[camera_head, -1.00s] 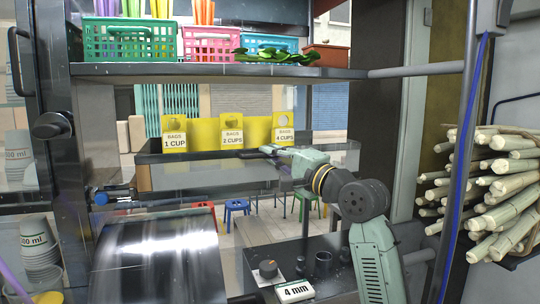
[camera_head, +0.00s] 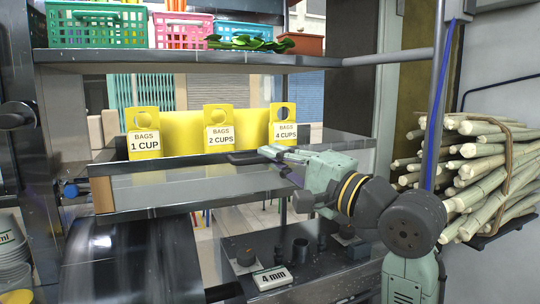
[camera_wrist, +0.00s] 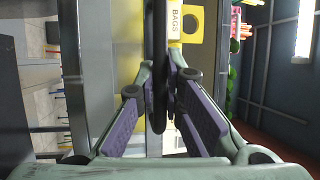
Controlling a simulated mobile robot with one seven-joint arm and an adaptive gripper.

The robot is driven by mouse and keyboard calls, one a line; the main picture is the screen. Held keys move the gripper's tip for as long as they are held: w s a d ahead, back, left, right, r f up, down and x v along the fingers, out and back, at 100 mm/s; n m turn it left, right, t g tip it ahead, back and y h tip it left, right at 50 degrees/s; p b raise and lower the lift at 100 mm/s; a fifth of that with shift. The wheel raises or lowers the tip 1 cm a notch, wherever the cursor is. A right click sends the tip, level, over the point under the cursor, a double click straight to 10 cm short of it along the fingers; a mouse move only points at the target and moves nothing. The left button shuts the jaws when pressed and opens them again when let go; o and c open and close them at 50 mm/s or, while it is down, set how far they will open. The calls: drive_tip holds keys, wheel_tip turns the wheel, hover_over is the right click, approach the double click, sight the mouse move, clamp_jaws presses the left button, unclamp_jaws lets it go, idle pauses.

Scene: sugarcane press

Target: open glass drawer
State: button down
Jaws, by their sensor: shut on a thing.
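The glass drawer (camera_head: 200,189) has a clear front pane and a dark top rail. It stands out toward me under the shelf, and its wooden left end shows. Yellow bag holders labelled 1 cup (camera_head: 145,133), 2 cups (camera_head: 219,127) and 4 cups (camera_head: 283,123) stand upright in it. My gripper (camera_head: 268,153) reaches in from the right and is shut on the drawer's dark handle (camera_head: 243,159). In the wrist view, the handle (camera_wrist: 159,50) runs between the two purple-padded fingers (camera_wrist: 160,98). The fingers hide part of it.
A shelf (camera_head: 190,59) with baskets of coloured things and green leaves runs above the drawer. A shiny metal cylinder (camera_head: 130,262) is at the lower left. A counter with a 4 mm label (camera_head: 273,277) lies below. Bundled cane (camera_head: 490,180) is at the right.

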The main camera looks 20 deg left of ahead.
drive_tip(key=shift+s+d, duration=0.25)
drive_tip(key=shift+d, duration=0.05)
drive_tip(key=c, duration=1.7)
unclamp_jaws()
drive_tip(key=v, duration=1.2)
